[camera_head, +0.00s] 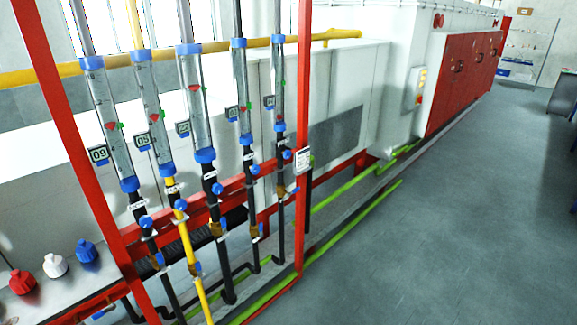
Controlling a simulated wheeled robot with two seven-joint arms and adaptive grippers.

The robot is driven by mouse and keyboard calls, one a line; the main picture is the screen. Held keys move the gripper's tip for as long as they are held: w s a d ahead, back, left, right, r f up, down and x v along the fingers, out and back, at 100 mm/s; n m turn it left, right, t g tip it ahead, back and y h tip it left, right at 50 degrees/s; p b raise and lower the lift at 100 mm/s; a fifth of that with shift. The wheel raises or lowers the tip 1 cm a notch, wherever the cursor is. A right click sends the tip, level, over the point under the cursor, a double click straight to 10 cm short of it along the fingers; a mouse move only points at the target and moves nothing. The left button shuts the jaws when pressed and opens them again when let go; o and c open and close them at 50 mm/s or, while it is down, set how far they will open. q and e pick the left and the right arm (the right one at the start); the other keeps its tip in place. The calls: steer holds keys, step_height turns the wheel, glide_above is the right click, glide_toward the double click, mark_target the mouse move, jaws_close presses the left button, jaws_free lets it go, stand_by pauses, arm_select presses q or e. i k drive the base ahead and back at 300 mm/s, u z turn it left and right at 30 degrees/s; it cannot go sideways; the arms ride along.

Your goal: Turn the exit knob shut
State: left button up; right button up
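Three knobs stand on a grey metal panel (70,290) at the lower left: a red knob (22,282), a white knob (55,266) and a blue knob (86,251). Small blue valve knobs, such as one on the yellow pipe (180,204), sit below several clear flow tubes (149,112). I cannot read a label that marks any knob as the exit one, and I cannot tell whether any is turned open or shut. Neither of my grippers is in view.
A red frame (75,150) surrounds the tubes and pipes. Green pipes (350,212) run low along the machine. A white cabinet with red doors (465,72) stands farther back. The grey floor (430,250) on the right is clear.

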mark_target(287, 153)
steer(key=u, duration=0.05)
steer(key=k, duration=0.75)
steer(key=z, duration=0.75)
steer(key=i, duration=1.45)
steer(key=u, duration=0.9)
steer(key=i, duration=0.6)
steer(key=u, duration=0.6)
